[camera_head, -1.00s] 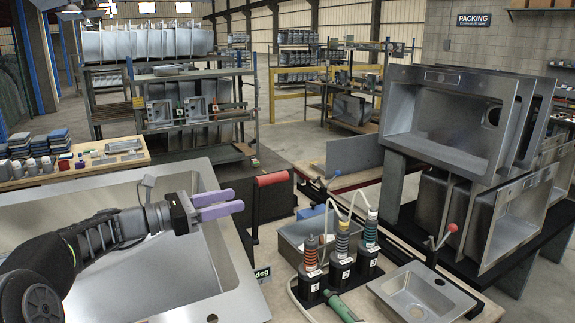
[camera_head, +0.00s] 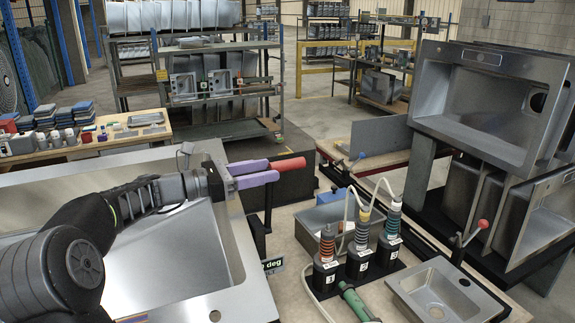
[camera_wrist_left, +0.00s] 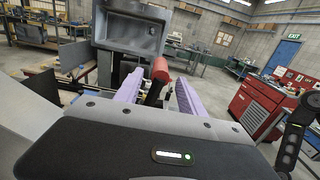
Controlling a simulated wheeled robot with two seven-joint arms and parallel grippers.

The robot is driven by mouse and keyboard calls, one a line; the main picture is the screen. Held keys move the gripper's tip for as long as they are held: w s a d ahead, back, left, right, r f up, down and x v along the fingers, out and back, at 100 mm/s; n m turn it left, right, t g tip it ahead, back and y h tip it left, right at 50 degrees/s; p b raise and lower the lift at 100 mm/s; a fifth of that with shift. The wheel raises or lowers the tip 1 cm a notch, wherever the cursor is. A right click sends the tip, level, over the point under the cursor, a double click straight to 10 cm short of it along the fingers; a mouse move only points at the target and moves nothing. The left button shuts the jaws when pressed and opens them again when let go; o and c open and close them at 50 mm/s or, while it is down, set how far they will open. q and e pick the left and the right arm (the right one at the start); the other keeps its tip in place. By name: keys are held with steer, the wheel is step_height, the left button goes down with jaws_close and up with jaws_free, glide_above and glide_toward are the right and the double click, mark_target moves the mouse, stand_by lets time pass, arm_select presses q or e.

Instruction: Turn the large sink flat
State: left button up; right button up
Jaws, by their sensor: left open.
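The large sink (camera_head: 165,265) is a big steel basin at the left of the head view, lying tilted beneath my left arm. A lever with a red handle (camera_head: 288,164) stands at the sink's right side, near a small sign reading "deg". My left gripper (camera_head: 262,174) has purple fingers and is at the red handle. In the left wrist view the red handle (camera_wrist_left: 161,70) shows between and just beyond the open purple fingers (camera_wrist_left: 158,95). I cannot tell whether the fingers touch it. My right gripper is not in view.
Three numbered bottles (camera_head: 360,262) and a small sink (camera_head: 437,290) stand on the bench to the right. Large sinks (camera_head: 490,105) are racked at the far right. A table with small items (camera_head: 110,138) is at the back left.

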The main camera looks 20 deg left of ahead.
mark_target(287, 166)
arm_select(q)
steer(key=p+x, duration=0.1)
steer(key=x, duration=0.5)
steer(key=shift+w+d+p, duration=0.15)
steer(key=shift+p, duration=0.2)
jaws_close()
stand_by(1.1)
